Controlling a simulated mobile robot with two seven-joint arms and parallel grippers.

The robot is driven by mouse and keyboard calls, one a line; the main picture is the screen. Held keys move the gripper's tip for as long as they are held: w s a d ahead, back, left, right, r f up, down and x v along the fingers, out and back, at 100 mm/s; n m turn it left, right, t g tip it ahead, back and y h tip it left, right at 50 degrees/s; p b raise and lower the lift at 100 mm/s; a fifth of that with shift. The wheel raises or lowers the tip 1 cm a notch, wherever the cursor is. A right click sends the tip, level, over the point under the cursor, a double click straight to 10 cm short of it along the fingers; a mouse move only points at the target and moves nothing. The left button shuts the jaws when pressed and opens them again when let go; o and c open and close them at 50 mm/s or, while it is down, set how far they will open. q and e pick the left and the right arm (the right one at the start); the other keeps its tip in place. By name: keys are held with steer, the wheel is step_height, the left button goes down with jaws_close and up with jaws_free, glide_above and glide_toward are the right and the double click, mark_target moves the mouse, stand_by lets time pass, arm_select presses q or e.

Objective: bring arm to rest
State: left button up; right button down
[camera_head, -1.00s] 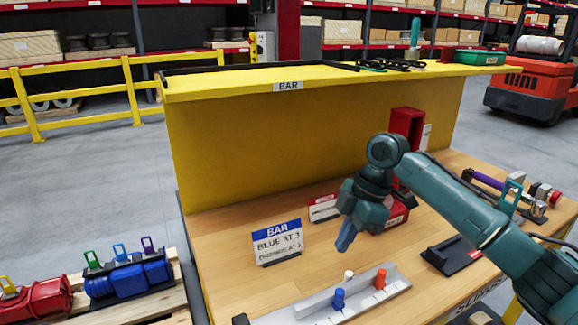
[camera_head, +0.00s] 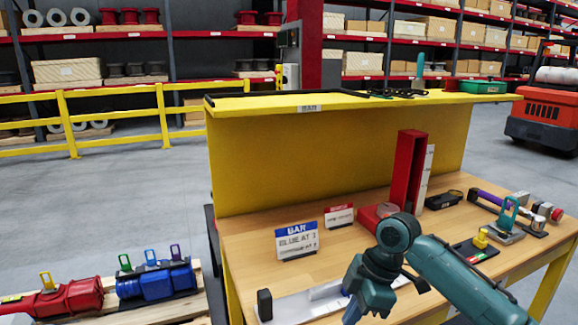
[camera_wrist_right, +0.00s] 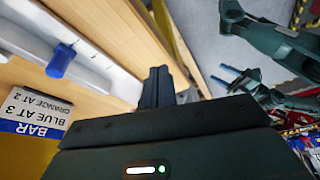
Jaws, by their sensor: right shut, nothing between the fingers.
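My right arm enters the head view from the lower right, over the wooden workbench (camera_head: 245,240). My right gripper (camera_head: 352,312) hangs down over the grey valve rail (camera_head: 310,302) and hides part of it. In the right wrist view its two dark fingers (camera_wrist_right: 157,88) are together with nothing between them. My left arm does not show in the head view. In the right wrist view my left gripper (camera_wrist_right: 226,77) shows small, with two blue fingertips apart, away from the bench.
A blue-topped BAR sign (camera_head: 297,241) stands behind the rail. A blue peg (camera_wrist_right: 61,61) stands on the rail. A tall red holder (camera_head: 407,170) and black stand (camera_head: 476,247) are farther right. A yellow panel (camera_head: 330,160) closes the back. A pallet with blue valve (camera_head: 157,281) lies left.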

steer(key=s+a+f+m+t, duration=0.25)
steer(key=s+f+m, duration=0.45)
steer(key=s+f, duration=0.55)
steer(key=s+d+m+t+h, duration=0.2)
steer(key=s+d+m+h, duration=0.2)
steer(key=s+d+m, duration=0.9)
steer(key=w+a+f+n+t+y+p, duration=0.1)
steer(key=w+a+f+n+t+y, duration=0.2)
steer(key=a, duration=0.5)
step_height(320, 180, down, 2)
steer(key=w+n+t, duration=0.1)
steer(key=t, duration=0.2)
steer(key=shift+w+y, duration=0.3)
steer(key=shift+w, duration=0.1)
